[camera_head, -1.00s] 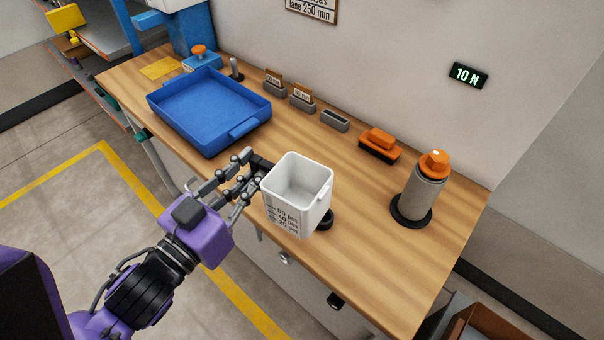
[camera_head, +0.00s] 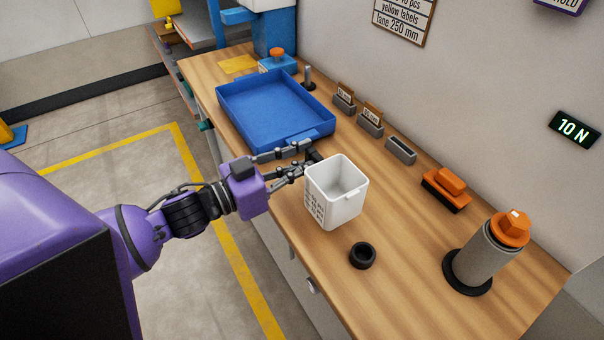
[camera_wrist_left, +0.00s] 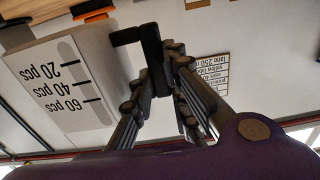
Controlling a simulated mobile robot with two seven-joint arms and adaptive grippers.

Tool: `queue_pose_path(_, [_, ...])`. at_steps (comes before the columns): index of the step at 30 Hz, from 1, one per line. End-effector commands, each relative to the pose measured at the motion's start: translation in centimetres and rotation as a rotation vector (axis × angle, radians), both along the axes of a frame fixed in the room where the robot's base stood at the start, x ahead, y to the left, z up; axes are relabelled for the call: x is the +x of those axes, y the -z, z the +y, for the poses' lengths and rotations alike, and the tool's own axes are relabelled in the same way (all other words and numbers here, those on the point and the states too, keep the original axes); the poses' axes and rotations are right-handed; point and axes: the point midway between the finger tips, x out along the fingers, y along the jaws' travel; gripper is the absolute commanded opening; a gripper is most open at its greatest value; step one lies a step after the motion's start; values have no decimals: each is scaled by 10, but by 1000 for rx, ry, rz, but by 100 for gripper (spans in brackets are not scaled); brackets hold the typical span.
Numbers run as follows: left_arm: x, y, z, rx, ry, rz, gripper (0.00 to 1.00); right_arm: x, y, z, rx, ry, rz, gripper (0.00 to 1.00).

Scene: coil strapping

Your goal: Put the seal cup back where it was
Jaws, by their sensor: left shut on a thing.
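The seal cup (camera_head: 335,192) is a white square cup with piece marks on its side, upright and empty as far as its inside shows. My left gripper (camera_head: 308,160) is shut on the seal cup at its upper left side. The wrist view shows the cup's marked face (camera_wrist_left: 65,85) beside the dark fingers (camera_wrist_left: 152,60). The cup appears over the wooden bench (camera_head: 400,255); I cannot tell whether its base touches the top. My right gripper is in neither current view.
A black ring (camera_head: 362,255) lies on the bench in front of the cup. A blue tray (camera_head: 318,137) stands behind left. Grey label holders (camera_head: 401,150), an orange-and-black block (camera_head: 446,190) and a grey cylinder with an orange top (camera_head: 485,255) line the wall side. The front right bench is clear.

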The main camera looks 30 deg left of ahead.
Motion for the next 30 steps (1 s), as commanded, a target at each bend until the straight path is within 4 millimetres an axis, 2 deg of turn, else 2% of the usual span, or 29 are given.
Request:
queue_pose_path(3, [8,13,7,0,0,0,0,-1,3,0,-1,-1,3,40])
queue_pose_path(10, [16,26,13,0,1,0,0,-6,6,-1,-3,1,15,40])
queue_pose_path(15, [15,51,13,-2,0,0,0,-10,10,-2,-3,1,23,40])
queue_pose_path(27, [15,57,12,-1,1,-1,0,-10,11,-2,-4,1,24,40])
queue_pose_path(28, [15,57,12,0,1,-1,19,-10,10,-2,-4,1,23,40])
queue_pose_path(30, [14,56,12,0,1,-1,28,-10,10,-2,-4,1,23,40])
